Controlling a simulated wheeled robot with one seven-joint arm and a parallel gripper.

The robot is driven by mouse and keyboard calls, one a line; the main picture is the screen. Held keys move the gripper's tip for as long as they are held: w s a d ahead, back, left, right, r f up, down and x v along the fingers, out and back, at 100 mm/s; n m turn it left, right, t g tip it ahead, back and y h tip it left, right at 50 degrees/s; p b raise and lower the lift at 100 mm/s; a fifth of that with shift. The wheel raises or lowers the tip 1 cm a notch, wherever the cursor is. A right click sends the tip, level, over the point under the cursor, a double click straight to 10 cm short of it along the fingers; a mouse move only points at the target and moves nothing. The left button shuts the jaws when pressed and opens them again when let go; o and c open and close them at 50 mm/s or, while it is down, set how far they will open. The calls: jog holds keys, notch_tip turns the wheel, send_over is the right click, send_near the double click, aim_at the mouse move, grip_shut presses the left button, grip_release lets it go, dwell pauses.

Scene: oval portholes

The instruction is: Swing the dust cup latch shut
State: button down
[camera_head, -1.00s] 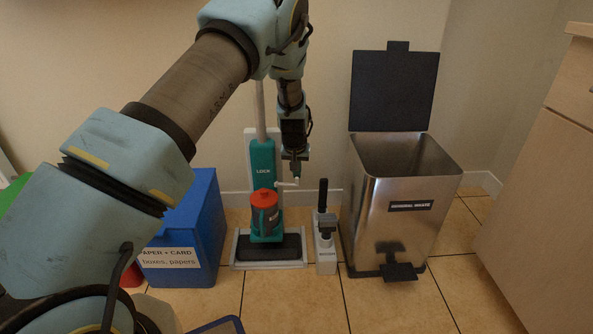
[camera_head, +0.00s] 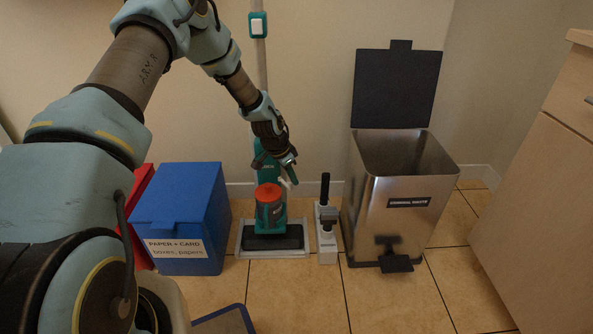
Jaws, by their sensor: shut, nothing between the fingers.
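A teal upright vacuum (camera_head: 264,165) stands against the wall on a grey base tray (camera_head: 245,251). Its dust cup (camera_head: 270,210) has an orange-red lid and sits at the front. A small white piece, apparently the latch (camera_head: 284,184), juts out at the right of the vacuum's body, just above and right of the cup. My gripper (camera_head: 293,180) is shut and empty, pointing down and to the right beside this piece. I cannot tell whether they touch. My wrist hides part of the vacuum's upper body.
A small grey-white unit with a black handle (camera_head: 326,190) stands close on the right. Beyond it is a steel waste bin (camera_head: 392,230) with its lid up. A blue paper bin (camera_head: 185,215) stands left.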

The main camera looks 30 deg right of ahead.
jog(key=a+m, duration=0.1)
jog(key=a+m+g+p, duration=0.1)
jog(key=m, duration=0.1)
jog(key=shift+s, duration=0.15)
jog(key=shift+w+d, duration=0.25)
jog(key=shift+w, duration=0.55)
